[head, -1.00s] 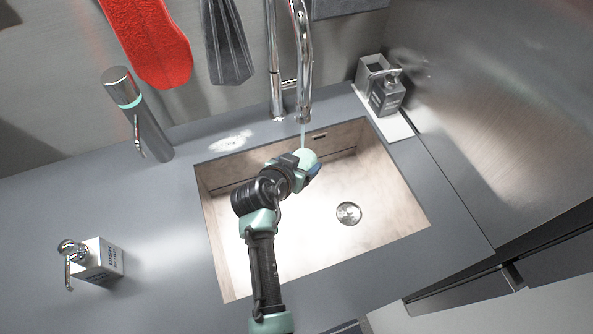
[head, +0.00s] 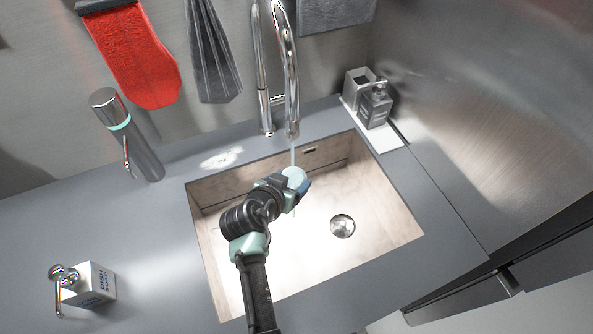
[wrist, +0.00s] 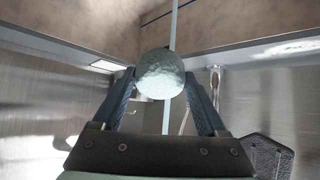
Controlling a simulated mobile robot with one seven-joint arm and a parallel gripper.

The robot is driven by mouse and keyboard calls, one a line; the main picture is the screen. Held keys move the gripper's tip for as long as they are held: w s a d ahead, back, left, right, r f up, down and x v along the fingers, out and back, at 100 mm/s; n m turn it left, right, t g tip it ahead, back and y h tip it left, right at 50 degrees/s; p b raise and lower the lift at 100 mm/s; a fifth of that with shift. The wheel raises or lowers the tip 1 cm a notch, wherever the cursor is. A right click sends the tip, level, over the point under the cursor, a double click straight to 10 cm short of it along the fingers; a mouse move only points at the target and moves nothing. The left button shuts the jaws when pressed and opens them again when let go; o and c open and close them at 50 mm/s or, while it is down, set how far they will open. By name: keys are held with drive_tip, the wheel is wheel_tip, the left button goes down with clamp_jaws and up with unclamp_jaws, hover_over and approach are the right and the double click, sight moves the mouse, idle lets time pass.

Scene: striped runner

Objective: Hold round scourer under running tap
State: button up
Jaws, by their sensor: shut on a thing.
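The round scourer (head: 295,178) is a pale green, rough ball held over the sink, below the tap (head: 291,128). A thin water stream (head: 292,153) runs from the spout down to the scourer, and a faint trace shows beneath it. My gripper (head: 293,188) is shut on the scourer. In the wrist view the scourer (wrist: 160,73) sits between the tips of my blue fingers. There the stream (wrist: 174,22) shows above and below the scourer, which hides the part between.
The sink (head: 385,225) has a round drain (head: 342,226) and free room around my gripper. A soap dispenser (head: 88,285) and a steel cylinder (head: 127,135) stand on the left counter. A grey dispenser (head: 376,105) stands at the back right. A red mitt (head: 137,60) hangs behind.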

drive_tip(key=s+a+p, duration=0.1)
drive_tip(key=s+a, duration=0.2)
drive_tip(key=s, duration=0.2)
drive_tip(key=shift+s, duration=0.25)
idle(0.4)
idle(0.9)
drive_tip(key=p+v, duration=0.4)
drive_tip(key=v, duration=0.2)
drive_tip(key=shift+a+r, duration=0.15)
drive_tip(key=shift+a, duration=0.05)
drive_tip(key=shift+s, duration=0.1)
idle(0.7)
